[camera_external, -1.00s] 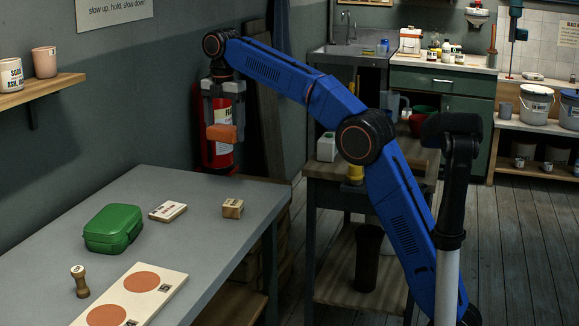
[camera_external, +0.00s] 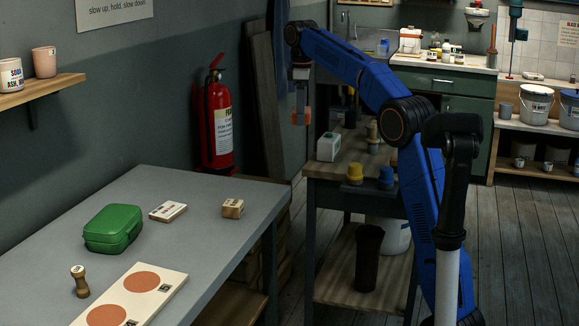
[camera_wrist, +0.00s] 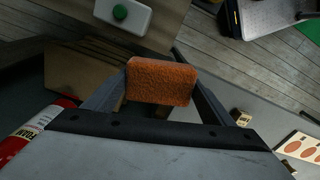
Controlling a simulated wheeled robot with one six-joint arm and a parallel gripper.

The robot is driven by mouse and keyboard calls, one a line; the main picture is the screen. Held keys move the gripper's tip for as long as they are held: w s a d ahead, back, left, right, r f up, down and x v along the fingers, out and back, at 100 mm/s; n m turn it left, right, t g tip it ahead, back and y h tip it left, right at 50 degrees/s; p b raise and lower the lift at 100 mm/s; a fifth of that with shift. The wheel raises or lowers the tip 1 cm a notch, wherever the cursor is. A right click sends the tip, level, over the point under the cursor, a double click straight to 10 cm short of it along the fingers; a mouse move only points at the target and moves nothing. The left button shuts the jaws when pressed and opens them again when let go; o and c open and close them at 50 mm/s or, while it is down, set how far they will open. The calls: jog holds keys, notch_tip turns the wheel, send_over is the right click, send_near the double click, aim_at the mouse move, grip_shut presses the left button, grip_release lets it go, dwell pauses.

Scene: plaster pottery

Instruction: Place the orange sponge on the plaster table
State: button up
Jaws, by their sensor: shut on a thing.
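The orange sponge (camera_wrist: 161,81) is clamped between the fingers of my gripper (camera_wrist: 160,88) in the wrist view. In the external view the sponge (camera_external: 301,116) hangs under my gripper (camera_external: 301,108), in the air between the fire extinguisher and the wooden-topped table behind. I cannot tell for certain which surface is the plaster table. A grey-topped table (camera_external: 205,190) fills the left front, and a wooden-topped table (camera_external: 332,174) stands behind and to the right of it. The sponge touches neither.
The grey table holds a green case (camera_external: 113,228), small blocks, a stamp (camera_external: 79,282) and a board with two orange discs (camera_external: 140,296). A red fire extinguisher (camera_external: 216,125) hangs at the wall.

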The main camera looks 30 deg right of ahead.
jog(key=s+d+m, duration=0.4)
jog(key=d+m, duration=0.3)
jog(key=d, duration=0.5)
jog(key=s+d+m, duration=0.4)
jog(key=d+m, duration=0.2)
jog(key=d, duration=0.7)
jog(key=s+d+m, duration=0.5)
jog(key=d+m, duration=0.2)
jog(key=d, duration=0.5)
jog(key=shift+d+f, duration=0.15)
jog(key=shift+f, duration=2.45)
jog(key=shift+d+f, duration=0.2)
jog(key=shift+f, duration=2.35)
jog(key=shift+d+f, duration=0.15)
jog(key=shift+f, duration=2.45)
jog(key=shift+f, duration=0.1)
jog(key=o, duration=1)
